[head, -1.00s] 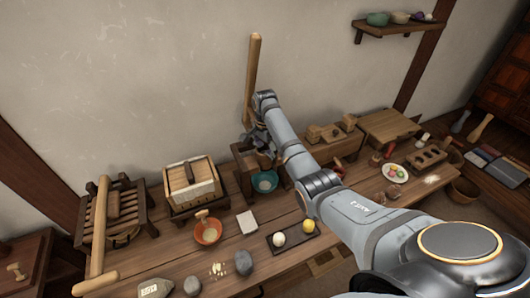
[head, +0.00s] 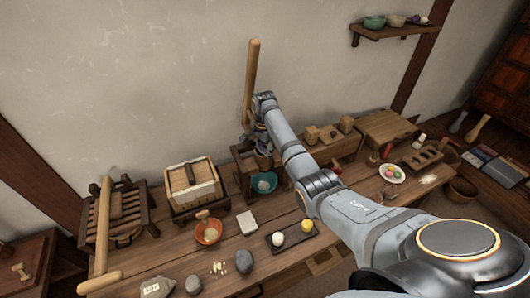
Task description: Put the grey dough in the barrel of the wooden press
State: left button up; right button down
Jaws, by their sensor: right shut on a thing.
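The wooden press (head: 236,160) stands against the wall, with its long lever (head: 252,75) pointing up. A teal bowl (head: 264,183) sits at its foot. My right gripper (head: 260,148) is at the press, close over the barrel and beside the lever's lower end. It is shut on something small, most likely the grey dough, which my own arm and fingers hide. I cannot tell whether it touches the barrel. A dark tray (head: 292,235) holds a white ball (head: 278,239) and a yellow ball (head: 307,225), with a bare gap between. My left gripper is not in view.
Left of the press are a lidded wooden box (head: 193,185), an orange bowl (head: 208,231) and a slatted rack (head: 118,212). A plate of coloured balls (head: 391,173) stands right of my arm.

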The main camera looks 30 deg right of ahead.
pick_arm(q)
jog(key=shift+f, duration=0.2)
pick_arm(e)
jog(key=shift+s+a+f, duration=0.15)
jog(key=shift+s+f, duration=0.05)
jog(key=shift+f, duration=0.35)
jog(key=shift+s+a+f, duration=0.15)
jog(key=shift+s+f, duration=0.05)
jog(key=shift+f, duration=0.3)
jog(key=c, duration=1.4)
grip_release()
jog(key=shift+c, duration=0.2)
jog(key=shift+o, duration=1.4)
jog(key=shift+w+f, duration=0.15)
jog(key=shift+o, duration=1.1)
jog(key=shift+w+d+f, duration=0.15)
jog(key=shift+w+f, duration=0.1)
jog(key=shift+w, duration=0.1)
jog(key=shift+o, duration=1.1)
jog(key=shift+w+f+g, duration=0.15)
jog(key=shift+w+g, duration=0.1)
jog(key=shift+g, duration=0.05)
jog(key=shift+o, duration=0.3)
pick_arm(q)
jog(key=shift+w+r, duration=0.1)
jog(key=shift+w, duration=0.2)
pick_arm(e)
jog(key=shift+s+d+r, duration=0.1)
jog(key=shift+r, duration=0.25)
